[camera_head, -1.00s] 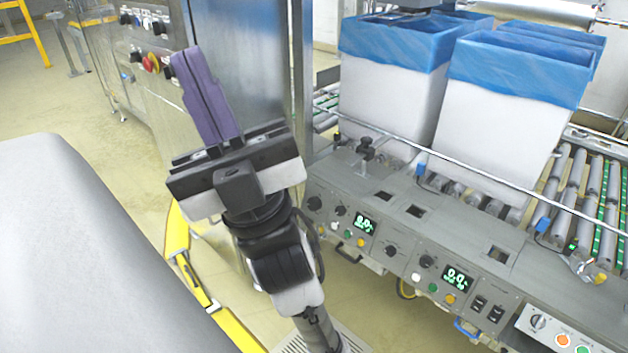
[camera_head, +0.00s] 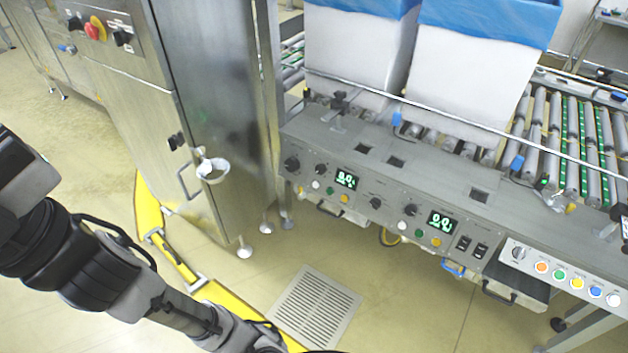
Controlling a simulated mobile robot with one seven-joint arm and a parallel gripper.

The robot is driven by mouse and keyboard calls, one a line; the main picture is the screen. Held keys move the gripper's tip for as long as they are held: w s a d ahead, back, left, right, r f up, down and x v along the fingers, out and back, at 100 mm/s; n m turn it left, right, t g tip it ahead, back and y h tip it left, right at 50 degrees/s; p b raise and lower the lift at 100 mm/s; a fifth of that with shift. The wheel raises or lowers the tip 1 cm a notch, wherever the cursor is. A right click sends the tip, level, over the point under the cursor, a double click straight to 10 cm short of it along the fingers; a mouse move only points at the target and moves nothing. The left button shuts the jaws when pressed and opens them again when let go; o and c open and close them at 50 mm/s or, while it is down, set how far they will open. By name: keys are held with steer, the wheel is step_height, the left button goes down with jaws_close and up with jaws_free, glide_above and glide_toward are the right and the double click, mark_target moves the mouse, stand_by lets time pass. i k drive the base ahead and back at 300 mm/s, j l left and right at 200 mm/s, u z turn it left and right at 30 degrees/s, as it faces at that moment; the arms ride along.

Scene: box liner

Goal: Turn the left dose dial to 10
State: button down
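The control panel has a left group with a larger black knob (camera_head: 291,164), a smaller black knob (camera_head: 320,170) and a green-lit left display (camera_head: 346,180) that seems to read 0.0. I cannot tell which of these two knobs is the left dose dial; their labels and pointers are too small to read. A right group has two more black knobs, one at its left (camera_head: 375,203) and one beside its display (camera_head: 410,210). The right display (camera_head: 440,223) also seems to read 0.0.
A steel cabinet (camera_head: 215,90) with a handle stands left of the panel. White boxes with blue liners (camera_head: 470,85) stand behind it on the rollers. A thin rail (camera_head: 430,105) runs above the panel. A yellow floor guard (camera_head: 150,215) curves at left.

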mark_target(321, 169)
steer(key=i+l+u, duration=0.1)
steer(key=i+u, duration=0.3)
steer(key=i+l+u, duration=0.2)
steer(key=i+u, duration=0.2)
steer(key=i, duration=0.05)
